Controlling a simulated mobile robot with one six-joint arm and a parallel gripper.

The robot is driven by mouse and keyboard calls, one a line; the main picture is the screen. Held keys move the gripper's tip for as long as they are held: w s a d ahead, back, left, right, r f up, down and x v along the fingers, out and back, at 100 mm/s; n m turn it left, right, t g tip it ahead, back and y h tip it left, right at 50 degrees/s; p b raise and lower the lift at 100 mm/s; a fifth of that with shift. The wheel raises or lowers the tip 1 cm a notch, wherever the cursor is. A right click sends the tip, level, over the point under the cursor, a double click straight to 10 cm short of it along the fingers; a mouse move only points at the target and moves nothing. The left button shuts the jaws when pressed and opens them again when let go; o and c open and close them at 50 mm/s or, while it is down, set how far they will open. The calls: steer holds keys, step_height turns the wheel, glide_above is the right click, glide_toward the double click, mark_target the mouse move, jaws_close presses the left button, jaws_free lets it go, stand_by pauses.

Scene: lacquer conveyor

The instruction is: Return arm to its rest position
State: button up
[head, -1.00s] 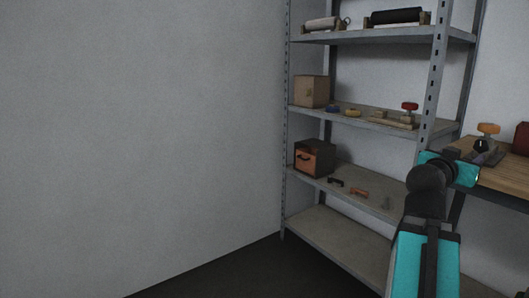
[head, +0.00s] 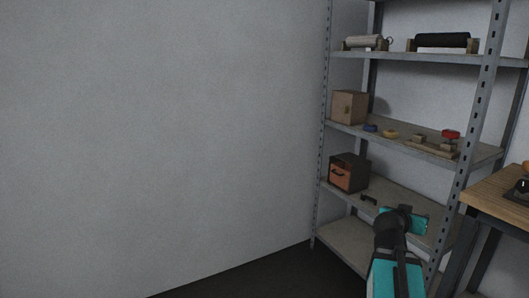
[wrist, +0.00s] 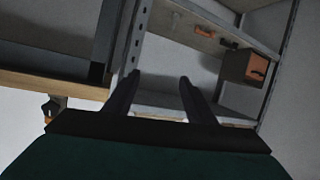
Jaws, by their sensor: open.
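My arm shows at the lower right of the head view, in front of the metal shelf unit (head: 484,110). The arm end is dark and teal and hides part of the lower shelves. My gripper (wrist: 157,82) shows in the wrist view with its two dark fingers apart and nothing between them. The fingers point toward the shelf unit and stand apart from it as far as I can tell.
A wooden workbench (head: 490,194) stands at the right edge. The shelves hold a cardboard-coloured box (head: 349,107), an orange-fronted box (head: 349,173), rollers (head: 443,41) and small items. A bare wall and dark floor (head: 255,278) lie to the left.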

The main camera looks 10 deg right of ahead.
steer(key=w+a+f+n+g+y+p, duration=0.1)
steer(key=w+a+f+y+p, duration=0.15)
steer(key=a+f, duration=0.45)
steer(key=w+a+f+n+y+p, duration=0.1)
steer(key=a+f+n+y+p, duration=0.1)
steer(key=a+f+p, duration=0.5)
steer(key=s+a+f+n+g+y+p, duration=0.1)
steer(key=s+a+f+g, duration=0.15)
steer(key=a+f, duration=0.35)
steer(key=s+a+f+n+g+y+p, duration=0.1)
steer(key=s+a+f+y+p, duration=0.15)
steer(key=a+f, duration=0.4)
steer(key=s+a+f+n+g+y+p, duration=0.1)
steer(key=s+a+f, duration=0.4)
steer(key=s, duration=0.5)
steer(key=s+a+f+n+g+y+p, duration=0.1)
steer(key=s+a+f+n+g+p, duration=0.1)
steer(key=s, duration=0.8)
steer(key=s+a+f+n+g+y+p, duration=0.2)
steer(key=s+a+f+g, duration=0.3)
steer(key=s+a+f, duration=0.3)
steer(key=s+a+p, duration=0.1)
steer(key=s+a, duration=0.1)
steer(key=s, duration=0.1)
steer(key=shift+a, duration=0.3)
steer(key=shift+w+g, duration=0.1)
steer(key=shift+g, duration=0.15)
